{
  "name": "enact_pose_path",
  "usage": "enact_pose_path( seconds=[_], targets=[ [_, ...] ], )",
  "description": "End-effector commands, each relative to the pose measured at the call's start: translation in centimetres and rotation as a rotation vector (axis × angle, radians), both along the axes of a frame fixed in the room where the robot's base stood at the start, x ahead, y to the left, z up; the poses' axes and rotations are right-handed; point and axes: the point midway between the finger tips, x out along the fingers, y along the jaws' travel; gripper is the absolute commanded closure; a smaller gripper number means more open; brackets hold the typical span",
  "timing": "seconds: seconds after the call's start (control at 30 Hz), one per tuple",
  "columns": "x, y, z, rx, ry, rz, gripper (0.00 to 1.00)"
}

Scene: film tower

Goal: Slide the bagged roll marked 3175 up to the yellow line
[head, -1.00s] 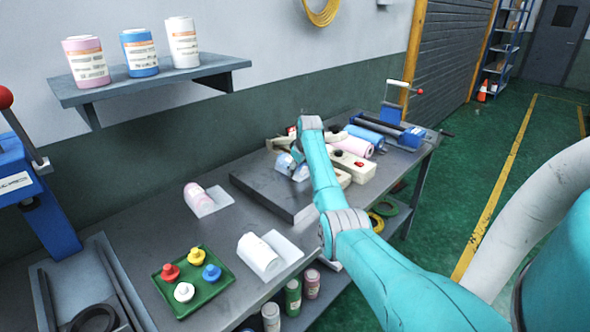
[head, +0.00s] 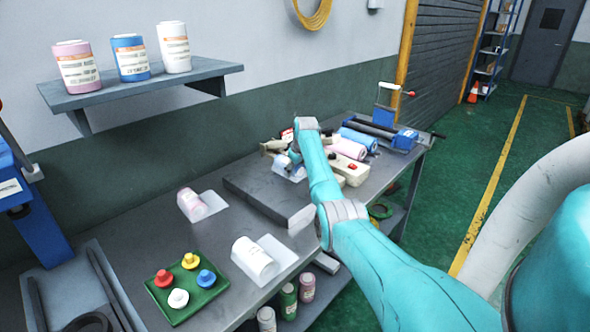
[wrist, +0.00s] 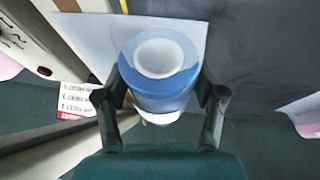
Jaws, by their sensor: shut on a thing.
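In the wrist view my gripper (wrist: 160,108) has a finger on each side of a blue roll (wrist: 172,88) and is shut on it. The roll's pale round end faces the camera. A pale flat sheet (wrist: 85,30) lies beside and beyond it. No number is readable on it. A short yellow strip (wrist: 125,6) shows at the top edge of the wrist view. A pink roll (head: 190,203) and a white roll (head: 252,257) lie on pale sheets nearer the camera.
The dark slab (head: 250,195) lies on the bench. A green tray (head: 190,306) holds coloured knobbed pieces. Cream boxes (head: 352,172), more rolls and a blue-ended device (head: 404,139) crowd the far end. A label card (wrist: 75,100) shows in the wrist view.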

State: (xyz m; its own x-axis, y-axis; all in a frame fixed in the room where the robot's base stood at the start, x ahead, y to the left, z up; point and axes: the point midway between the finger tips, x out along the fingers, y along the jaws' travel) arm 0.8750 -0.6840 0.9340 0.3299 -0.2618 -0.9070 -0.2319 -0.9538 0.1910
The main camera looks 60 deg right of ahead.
Motion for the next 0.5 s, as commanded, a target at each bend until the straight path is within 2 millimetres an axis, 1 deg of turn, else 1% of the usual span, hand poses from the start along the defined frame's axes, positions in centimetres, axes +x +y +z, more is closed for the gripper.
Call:
enact_pose_path(
  seconds=[0.13, 0.17, 0.2, 0.23, 0.27, 0.5],
  targets=[
    [0.01, 0.09, -0.17, 0.002, 0.002, 0.001, 0.80],
    [0.01, 0.10, -0.17, 0.002, 0.002, 0.001, 0.24],
    [0.01, 0.10, -0.17, 0.002, 0.002, 0.001, 0.14],
    [0.01, 0.09, -0.15, 0.002, 0.002, 0.001, 0.06],
    [0.02, 0.09, -0.14, 0.002, 0.001, 0.001, 0.02],
    [0.04, 0.07, -0.06, 0.001, 0.000, 0.001, 0.02]
  ],
)
